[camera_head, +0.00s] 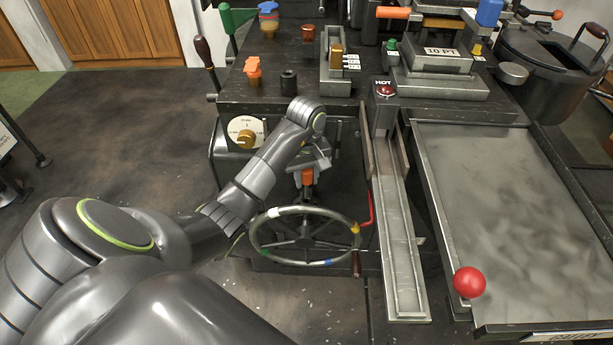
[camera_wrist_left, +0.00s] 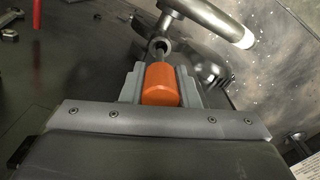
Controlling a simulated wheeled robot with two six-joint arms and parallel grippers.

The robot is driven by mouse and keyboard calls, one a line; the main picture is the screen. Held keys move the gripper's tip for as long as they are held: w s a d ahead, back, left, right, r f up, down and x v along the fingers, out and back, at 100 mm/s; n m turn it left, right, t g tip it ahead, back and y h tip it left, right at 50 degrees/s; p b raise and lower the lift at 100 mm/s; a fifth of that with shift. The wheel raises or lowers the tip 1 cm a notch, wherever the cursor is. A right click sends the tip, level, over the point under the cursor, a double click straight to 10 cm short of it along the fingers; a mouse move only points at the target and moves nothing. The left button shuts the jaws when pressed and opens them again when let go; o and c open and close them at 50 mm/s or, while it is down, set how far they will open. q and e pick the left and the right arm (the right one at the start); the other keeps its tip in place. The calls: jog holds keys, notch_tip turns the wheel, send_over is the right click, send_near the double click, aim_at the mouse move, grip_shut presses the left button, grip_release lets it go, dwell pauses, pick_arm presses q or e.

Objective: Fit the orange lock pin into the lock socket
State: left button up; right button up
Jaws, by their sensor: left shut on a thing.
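My left gripper (camera_head: 309,170) is above the hub of the handwheel, at the machine's front. It is shut on the orange lock pin (camera_wrist_left: 160,85), which sits between the two grey fingers in the left wrist view. The pin's orange head also shows in the head view (camera_head: 307,177). Just beyond the head, in the wrist view, is a small grey ring (camera_wrist_left: 160,46) that looks like the lock socket. A thin shank seems to reach toward it; I cannot tell whether the tip is inside. My right gripper is not in view.
The handwheel (camera_head: 258,242) has a metal rim with coloured marks, close below the gripper. A red lever (camera_head: 368,211) and a sloping metal chute (camera_head: 400,250) are to its right. A dial (camera_head: 246,133) is to the left.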

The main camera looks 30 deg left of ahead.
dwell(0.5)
pick_arm(q)
jog(key=shift+f, duration=0.15)
jog(key=shift+f+b, duration=0.35)
jog(key=shift+b, duration=0.15)
jog(key=shift+f, duration=0.1)
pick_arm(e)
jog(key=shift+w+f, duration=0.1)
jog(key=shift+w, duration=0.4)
pick_arm(q)
jog(key=shift+f+b, duration=0.2)
jog(key=shift+b, duration=0.1)
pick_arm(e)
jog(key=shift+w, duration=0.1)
pick_arm(q)
jog(key=shift+f, duration=0.1)
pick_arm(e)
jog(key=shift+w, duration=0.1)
pick_arm(q)
jog(key=shift+f+b, duration=0.2)
jog(key=shift+b, duration=0.1)
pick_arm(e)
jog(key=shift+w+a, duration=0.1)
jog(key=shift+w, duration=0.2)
pick_arm(q)
jog(key=shift+f, duration=0.15)
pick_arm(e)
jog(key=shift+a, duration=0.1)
